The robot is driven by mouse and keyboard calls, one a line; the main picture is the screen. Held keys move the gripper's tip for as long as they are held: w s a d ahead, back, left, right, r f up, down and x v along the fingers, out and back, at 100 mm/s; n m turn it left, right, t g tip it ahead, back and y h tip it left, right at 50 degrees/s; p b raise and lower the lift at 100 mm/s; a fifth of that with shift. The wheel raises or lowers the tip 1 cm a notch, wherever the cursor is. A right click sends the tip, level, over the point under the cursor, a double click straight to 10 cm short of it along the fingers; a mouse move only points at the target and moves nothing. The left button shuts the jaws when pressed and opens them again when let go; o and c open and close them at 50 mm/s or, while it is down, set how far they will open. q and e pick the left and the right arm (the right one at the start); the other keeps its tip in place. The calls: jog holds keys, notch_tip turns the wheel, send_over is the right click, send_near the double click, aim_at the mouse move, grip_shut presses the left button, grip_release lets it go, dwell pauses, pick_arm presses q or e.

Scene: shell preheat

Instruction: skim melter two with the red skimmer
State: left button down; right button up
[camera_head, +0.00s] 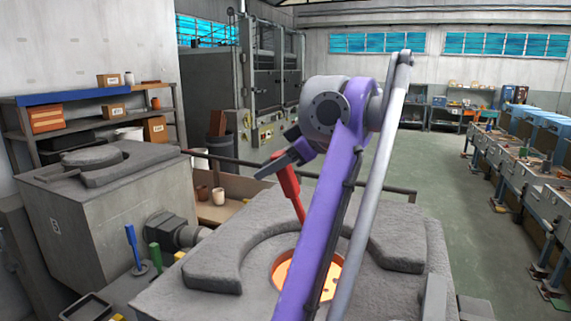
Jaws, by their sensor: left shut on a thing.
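The red skimmer (289,188) stands nearly upright over the near melter (170,289), in the middle of the camera_head view. My left gripper (276,164) is shut on the upper part of its red handle. The lower end of the skimmer runs down toward the round opening, where orange glowing melt (287,272) shows. My purple arm covers part of the opening, and I cannot see the skimmer's head. I see no number on the melter. My right gripper is not in view.
A second grey melter (90,205) with a closed lid (92,157) stands at left. Blue (132,246) and green (155,257) handled tools stand between the melters. A railing (345,183) runs behind the near melter. Shelves (100,115) line the left wall; open floor (440,190) lies at right.

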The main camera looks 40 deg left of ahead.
pick_arm(q)
notch_tip(320, 180, down, 11)
jog(key=b, duration=0.2)
jog(key=shift+s+a, duration=0.15)
jog(key=shift+s, duration=0.15)
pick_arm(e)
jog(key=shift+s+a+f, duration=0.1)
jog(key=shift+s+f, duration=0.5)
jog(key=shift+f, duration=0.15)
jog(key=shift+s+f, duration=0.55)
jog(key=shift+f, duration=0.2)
pick_arm(q)
jog(key=shift+s+d, duration=1.35)
jog(key=shift+d, duration=0.2)
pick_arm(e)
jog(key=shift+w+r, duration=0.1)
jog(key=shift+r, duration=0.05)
pick_arm(q)
jog(key=shift+w+a+r, duration=0.1)
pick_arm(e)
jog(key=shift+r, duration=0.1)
